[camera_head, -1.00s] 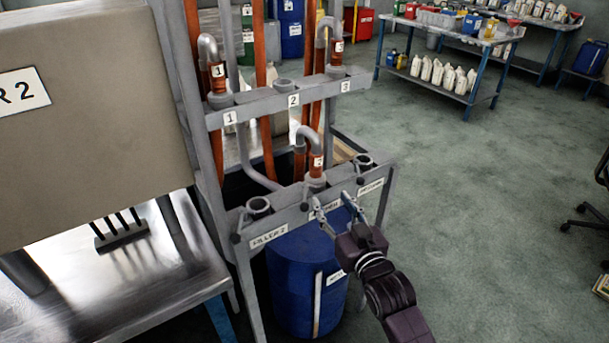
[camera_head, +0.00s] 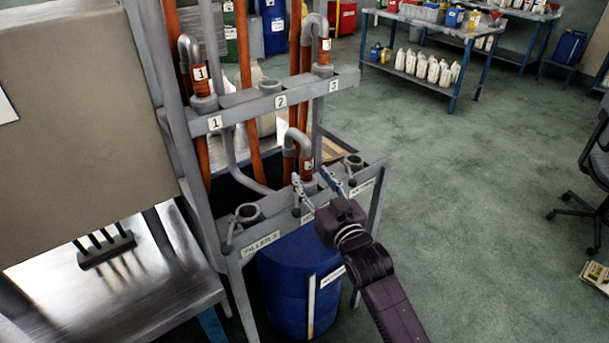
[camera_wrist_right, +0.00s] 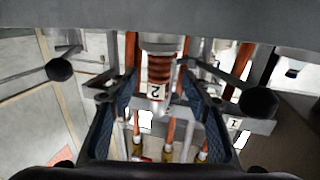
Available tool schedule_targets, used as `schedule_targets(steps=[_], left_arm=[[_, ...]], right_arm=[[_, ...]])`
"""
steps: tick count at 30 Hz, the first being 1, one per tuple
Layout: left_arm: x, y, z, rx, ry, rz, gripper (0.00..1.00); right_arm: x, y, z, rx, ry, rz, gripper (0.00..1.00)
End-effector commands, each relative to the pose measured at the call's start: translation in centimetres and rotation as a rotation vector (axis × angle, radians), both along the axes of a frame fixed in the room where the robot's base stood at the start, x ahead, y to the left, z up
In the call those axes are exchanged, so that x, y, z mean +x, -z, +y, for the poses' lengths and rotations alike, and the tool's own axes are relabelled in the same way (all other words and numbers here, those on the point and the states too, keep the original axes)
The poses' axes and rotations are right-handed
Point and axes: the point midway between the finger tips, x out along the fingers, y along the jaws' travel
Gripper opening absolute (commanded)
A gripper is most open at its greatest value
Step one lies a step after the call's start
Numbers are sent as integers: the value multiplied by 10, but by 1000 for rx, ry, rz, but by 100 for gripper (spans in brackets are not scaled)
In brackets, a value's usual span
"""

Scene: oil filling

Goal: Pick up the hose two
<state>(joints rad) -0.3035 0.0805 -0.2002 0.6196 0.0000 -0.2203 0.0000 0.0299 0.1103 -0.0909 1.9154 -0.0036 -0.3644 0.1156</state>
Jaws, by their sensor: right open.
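Hose two (camera_head: 306,168) is an orange hose with a grey bent pipe on top. It stands upright in the middle holder of the lower rail (camera_head: 284,223). Its label 2 shows upside down in the right wrist view (camera_wrist_right: 157,90). My right gripper (camera_head: 315,183) is open in front of the hose, with a finger to each side. In the right wrist view the hose is between the open fingers (camera_wrist_right: 160,95), and I see no clear contact. My left gripper is not in view.
The upper rail (camera_head: 262,106) holds hose one (camera_head: 201,82) and hose three (camera_head: 324,52); its middle holder (camera_head: 270,87) is empty. Empty holders (camera_head: 247,212) flank hose two on the lower rail. A blue barrel (camera_head: 285,280) stands below. Open floor lies right.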

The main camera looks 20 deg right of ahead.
Motion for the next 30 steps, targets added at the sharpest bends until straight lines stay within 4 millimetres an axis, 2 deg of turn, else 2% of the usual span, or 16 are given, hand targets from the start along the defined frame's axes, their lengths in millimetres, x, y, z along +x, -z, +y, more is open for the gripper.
schedule_targets(steps=[3, 9, 19, 30], left_arm=[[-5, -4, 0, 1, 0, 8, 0], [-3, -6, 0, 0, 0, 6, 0], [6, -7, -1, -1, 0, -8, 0], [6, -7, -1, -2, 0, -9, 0]], right_arm=[[17, -2, 0, 0, 0, 0, 44], [39, -1, 2, 0, 0, -1, 44], [44, 0, 3, 0, -1, 0, 43], [43, 1, 2, 0, -1, 0, 2]])
